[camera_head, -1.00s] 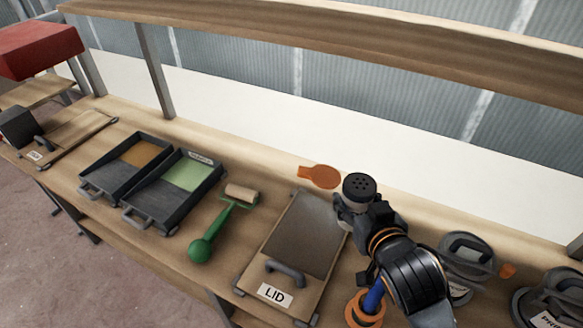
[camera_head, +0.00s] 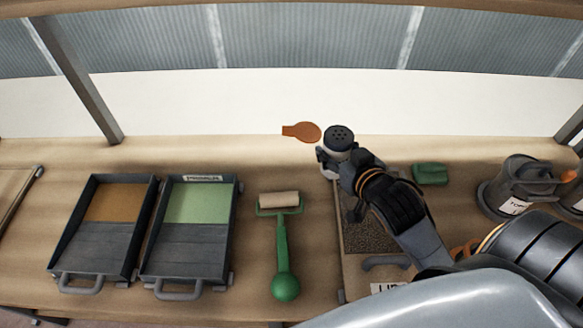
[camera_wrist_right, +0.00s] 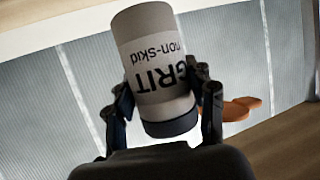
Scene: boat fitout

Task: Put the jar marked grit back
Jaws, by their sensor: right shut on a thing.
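The jar marked grit (camera_head: 338,148) is pale with a black, holed cap that faces up in the head view. My right gripper (camera_head: 333,168) is shut around it, above the back of the lid panel. In the right wrist view the jar (camera_wrist_right: 155,65) sits between both fingers of the gripper (camera_wrist_right: 165,105), its label "GRIT non-skid" upside down and its dark end at the bottom. The lid panel (camera_head: 368,236) has a dark, speckled surface, partly hidden by my arm. My left gripper is not in view.
An orange paddle shape (camera_head: 302,131) lies at the back, left of the jar. A green roller (camera_head: 281,240) and two paint trays (camera_head: 98,240) (camera_head: 187,245) are to the left. A green block (camera_head: 430,174) and a labelled grey pot (camera_head: 517,185) are to the right.

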